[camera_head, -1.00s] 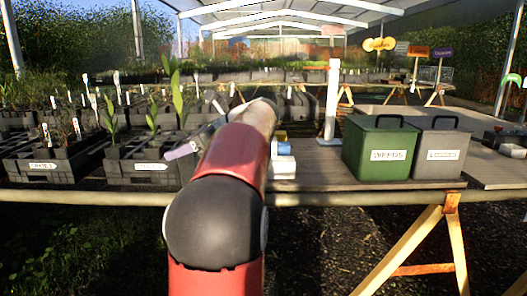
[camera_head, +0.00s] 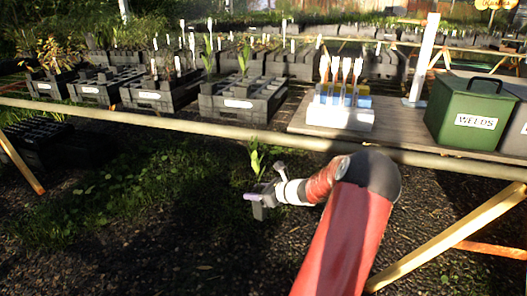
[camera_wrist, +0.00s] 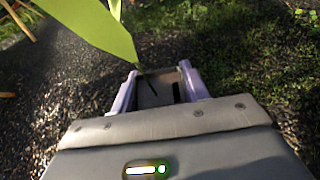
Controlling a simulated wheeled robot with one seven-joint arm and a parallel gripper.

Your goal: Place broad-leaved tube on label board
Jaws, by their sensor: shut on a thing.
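My gripper (camera_head: 258,196) is out over the ground in front of the bench, below the front rail. It is shut on a dark square tube (camera_wrist: 157,92), seen between the two pale purple fingers in the wrist view. Broad green leaves (camera_head: 256,160) rise from the tube, and one large leaf (camera_wrist: 95,28) crosses the wrist view's upper left. The tube looks roughly upright. A flat wooden board (camera_head: 408,126) lies on the bench to the right; I cannot tell whether it is the label board.
A white block (camera_head: 340,117) with blue and yellow parts and several upright white tags stands on the wooden board. A green WEEDS bin (camera_head: 473,115) and a white post (camera_head: 424,60) stand right. Plant crates (camera_head: 238,103) line the left. The front rail (camera_head: 200,122) crosses between.

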